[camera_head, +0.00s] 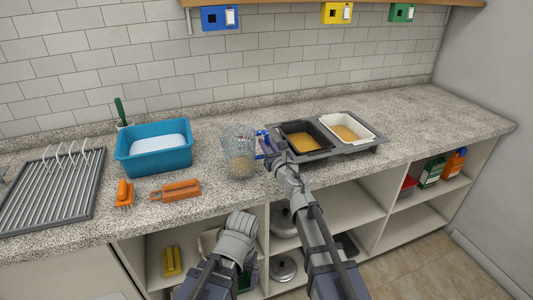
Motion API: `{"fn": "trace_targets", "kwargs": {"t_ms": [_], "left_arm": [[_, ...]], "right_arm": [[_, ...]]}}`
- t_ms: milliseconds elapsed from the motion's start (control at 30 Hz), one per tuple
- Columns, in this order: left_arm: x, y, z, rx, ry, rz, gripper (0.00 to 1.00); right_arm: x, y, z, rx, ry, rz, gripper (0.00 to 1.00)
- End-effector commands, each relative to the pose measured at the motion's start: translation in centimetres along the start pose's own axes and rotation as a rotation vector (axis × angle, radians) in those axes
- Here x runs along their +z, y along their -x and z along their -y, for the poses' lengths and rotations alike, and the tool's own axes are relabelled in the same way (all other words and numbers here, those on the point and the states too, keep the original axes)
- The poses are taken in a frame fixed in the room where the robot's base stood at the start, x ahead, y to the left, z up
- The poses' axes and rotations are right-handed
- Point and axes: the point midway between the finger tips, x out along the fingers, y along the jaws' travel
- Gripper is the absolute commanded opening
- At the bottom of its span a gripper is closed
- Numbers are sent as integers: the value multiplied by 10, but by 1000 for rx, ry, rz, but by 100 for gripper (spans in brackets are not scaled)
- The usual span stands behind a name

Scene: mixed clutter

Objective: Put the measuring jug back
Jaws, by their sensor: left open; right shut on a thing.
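The measuring jug (238,157) is clear, with a blue handle, and appears upright at the middle of the counter. Its lower part looks tan; I cannot tell whether that is contents or the counter showing through. My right gripper (266,147) is at the jug's right side, shut on it by the handle. I cannot tell whether the jug's base touches the counter. My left gripper (241,222) is open and empty, low in front of the counter's front edge; its fingers are hard to make out.
A blue basin (124,151) and an orange brush (124,194) with an orange block (175,191) lie left of the jug. A drying rack (87,212) is farther left. A black tray (324,150) and a white tray (368,138) stand right. The far right counter is clear.

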Motion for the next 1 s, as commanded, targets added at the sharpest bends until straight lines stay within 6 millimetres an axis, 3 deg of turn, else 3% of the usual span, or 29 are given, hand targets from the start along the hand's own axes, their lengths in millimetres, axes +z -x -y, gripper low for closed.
{"fn": "trace_targets", "kwargs": {"t_ms": [33,100,500,533,767,1000], "left_arm": [[-1,-12,-1,0,0,0,92],[-1,-15,-2,0,0,0,92],[-1,-17,-2,0,0,0,92],[-1,-17,-2,0,0,0,92],[-1,-16,-2,0,0,0,92],[-1,-16,-2,0,0,0,92]], "right_arm": [[-12,0,0,0,-1,0,0],[-15,0,1,0,-1,0,0],[-17,0,1,0,-2,0,0],[-17,0,1,0,0,0,20],[-16,0,1,0,0,0,46],[-16,0,1,0,0,0,49]]}}
